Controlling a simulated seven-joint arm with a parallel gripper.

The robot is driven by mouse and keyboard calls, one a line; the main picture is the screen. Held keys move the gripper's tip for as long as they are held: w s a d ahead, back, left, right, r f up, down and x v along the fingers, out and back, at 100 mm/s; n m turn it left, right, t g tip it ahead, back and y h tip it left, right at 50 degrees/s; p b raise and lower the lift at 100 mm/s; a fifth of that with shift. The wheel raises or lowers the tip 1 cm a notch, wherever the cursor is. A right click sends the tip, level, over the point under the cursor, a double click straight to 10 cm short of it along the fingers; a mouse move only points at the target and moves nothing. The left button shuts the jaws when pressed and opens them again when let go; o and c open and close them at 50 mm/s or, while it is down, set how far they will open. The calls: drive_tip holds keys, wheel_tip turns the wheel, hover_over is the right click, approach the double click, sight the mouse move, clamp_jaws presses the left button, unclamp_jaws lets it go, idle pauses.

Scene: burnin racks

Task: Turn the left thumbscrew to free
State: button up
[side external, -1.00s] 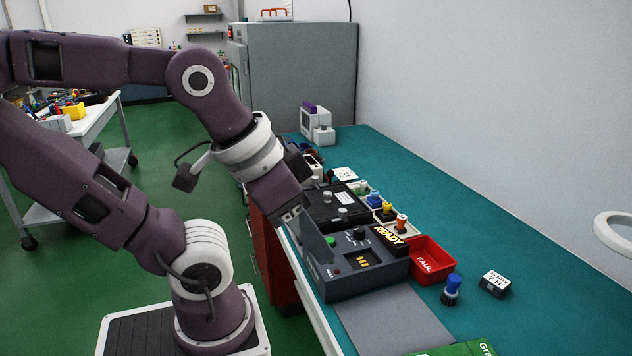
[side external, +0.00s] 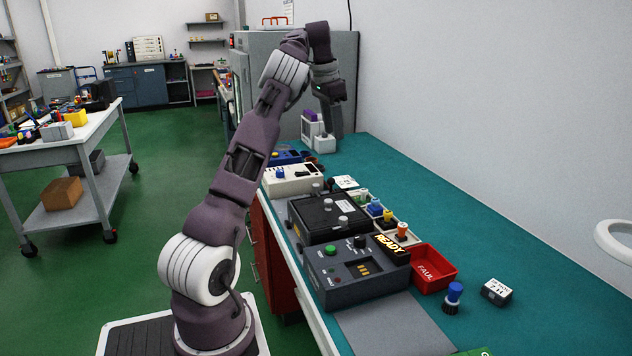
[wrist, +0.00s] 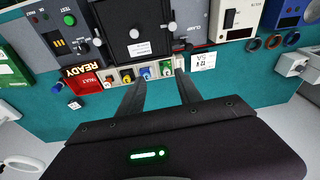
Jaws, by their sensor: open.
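A black lidded box (side external: 318,222) stands on the bench between a grey tester and a white unit. In the wrist view the box (wrist: 118,18) shows silver knobs: one at its left edge (wrist: 97,41), one at its right edge (wrist: 172,27) and one on the lid (wrist: 134,33). I cannot tell for certain which knob is the left thumbscrew, or how it is turned. My gripper (wrist: 162,80) is open and empty, its two fingers apart. In the side view my gripper (side external: 332,120) hangs above the far end of the bench, well away from the box.
A red FAUL bin (side external: 434,268), a blue-topped brush (side external: 452,297) and a labelled block (side external: 495,291) lie nearby.

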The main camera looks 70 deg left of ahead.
sight(316, 184)
drive_tip(key=s+a+f+m, duration=0.1)
drive_tip(key=f, duration=0.2)
drive_tip(key=s+a+f+m+g, duration=0.1)
drive_tip(key=a+f, duration=0.1)
drive_tip(key=f, duration=0.2)
drive_tip(key=s+a+f+m+g, duration=0.1)
drive_tip(key=a+f, duration=0.1)
drive_tip(key=f, duration=0.2)
drive_tip(key=shift+a+f+h, duration=0.15)
drive_tip(key=shift+a+h, duration=0.1)
drive_tip(key=shift+h, duration=0.05)
wheel_tip(316, 184, down, 7)
drive_tip(key=shift+w+r, duration=0.1)
clamp_jaws()
